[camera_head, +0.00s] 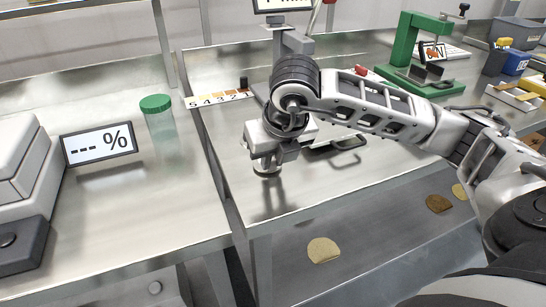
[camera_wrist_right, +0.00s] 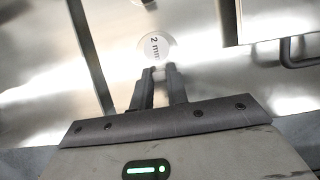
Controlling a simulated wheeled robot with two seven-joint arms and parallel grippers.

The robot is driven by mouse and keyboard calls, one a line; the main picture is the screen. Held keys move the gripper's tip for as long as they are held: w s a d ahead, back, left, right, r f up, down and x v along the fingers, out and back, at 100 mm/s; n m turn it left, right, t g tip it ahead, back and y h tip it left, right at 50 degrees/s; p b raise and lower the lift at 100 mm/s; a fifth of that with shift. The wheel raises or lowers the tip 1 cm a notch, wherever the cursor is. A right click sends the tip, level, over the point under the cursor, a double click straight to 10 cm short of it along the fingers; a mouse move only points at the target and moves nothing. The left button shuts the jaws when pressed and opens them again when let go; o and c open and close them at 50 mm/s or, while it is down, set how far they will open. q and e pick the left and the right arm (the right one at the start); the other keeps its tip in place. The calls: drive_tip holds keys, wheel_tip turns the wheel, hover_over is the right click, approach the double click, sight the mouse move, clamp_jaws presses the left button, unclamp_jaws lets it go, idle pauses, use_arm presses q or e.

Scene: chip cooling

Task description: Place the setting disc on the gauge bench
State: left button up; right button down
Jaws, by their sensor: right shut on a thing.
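The setting disc (camera_wrist_right: 157,48) is small, round and pale, marked "2 mm", and sits at the fingertips in the right wrist view. In the head view it shows as a small pale disc (camera_head: 267,171) under the fingers. My right gripper (camera_head: 268,161) is shut on it, over the left part of the steel gauge bench (camera_head: 310,192). The fingertips also show in the right wrist view (camera_wrist_right: 161,72). The disc is at or close above the bench top; I cannot tell whether it touches. My left gripper is not in view.
A grey gauge with a display (camera_head: 290,40) stands behind my wrist, partly hidden. A green stand (camera_head: 408,55) is at the back right. A numbered strip (camera_head: 218,98) lies at the bench's left. A green-lidded jar (camera_head: 158,118) and percent display (camera_head: 98,144) stand on the left table.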

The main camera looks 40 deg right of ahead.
drive_tip(key=shift+f, duration=0.2)
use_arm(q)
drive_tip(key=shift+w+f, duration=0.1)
use_arm(e)
drive_tip(key=shift+f, duration=0.1)
drive_tip(key=shift+f+b, duration=0.15)
drive_tip(key=shift+b, duration=0.15)
drive_tip(key=c, duration=1.4)
unclamp_jaws()
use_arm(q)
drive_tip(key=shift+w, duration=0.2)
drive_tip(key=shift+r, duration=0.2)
use_arm(e)
drive_tip(key=shift+r+p, duration=0.3)
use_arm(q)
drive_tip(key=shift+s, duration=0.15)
use_arm(e)
drive_tip(key=v, duration=1.2)
drive_tip(key=shift+s+f, duration=0.1)
